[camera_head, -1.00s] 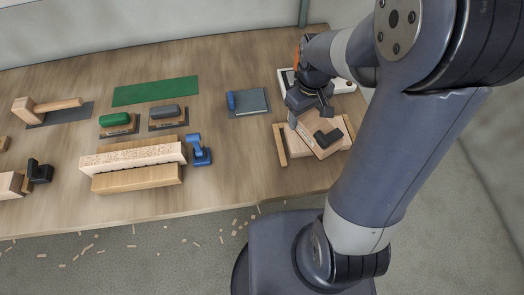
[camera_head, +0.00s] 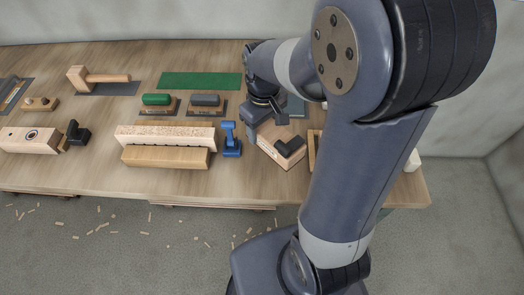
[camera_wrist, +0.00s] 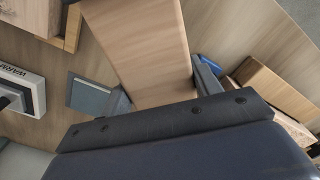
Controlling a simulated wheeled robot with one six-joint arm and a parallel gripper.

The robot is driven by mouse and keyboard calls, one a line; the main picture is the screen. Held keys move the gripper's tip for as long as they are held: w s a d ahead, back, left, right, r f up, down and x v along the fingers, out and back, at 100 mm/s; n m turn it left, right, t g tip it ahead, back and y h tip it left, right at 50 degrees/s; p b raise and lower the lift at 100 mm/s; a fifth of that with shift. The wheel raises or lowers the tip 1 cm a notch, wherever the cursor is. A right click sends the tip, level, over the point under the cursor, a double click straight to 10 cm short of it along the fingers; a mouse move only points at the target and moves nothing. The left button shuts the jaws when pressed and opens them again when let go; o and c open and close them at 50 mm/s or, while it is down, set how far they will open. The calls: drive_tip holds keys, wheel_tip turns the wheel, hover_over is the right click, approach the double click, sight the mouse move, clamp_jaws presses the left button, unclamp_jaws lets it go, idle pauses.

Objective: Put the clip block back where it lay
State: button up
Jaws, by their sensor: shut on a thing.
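The clip block, a pale wooden block with a black L-shaped clip on top (camera_head: 277,152), is held by my gripper (camera_head: 270,118), tilted and turned in the head view. In the wrist view the block (camera_wrist: 145,45) runs between the two fingers of my gripper (camera_wrist: 160,93), which are shut on it. It hangs over the right part of the bench, just right of a blue clamp (camera_head: 231,140). Whether its underside touches the bench cannot be told. My arm hides part of the bench to the right.
Long wooden pieces (camera_head: 165,156) lie left of the blue clamp. Behind are green and grey brush-like blocks (camera_head: 158,100) and a green mat (camera_head: 200,80). A wooden rail (camera_head: 312,150) stands to the right. A white device marked WARM (camera_wrist: 25,88) shows in the wrist view.

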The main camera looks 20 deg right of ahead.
drive_tip(key=shift+f, duration=3.55)
drive_tip(key=shift+f, duration=0.15)
drive_tip(key=o, duration=1.5)
wheel_tip(320, 180, up, 12)
drive_tip(key=shift+r, duration=0.15)
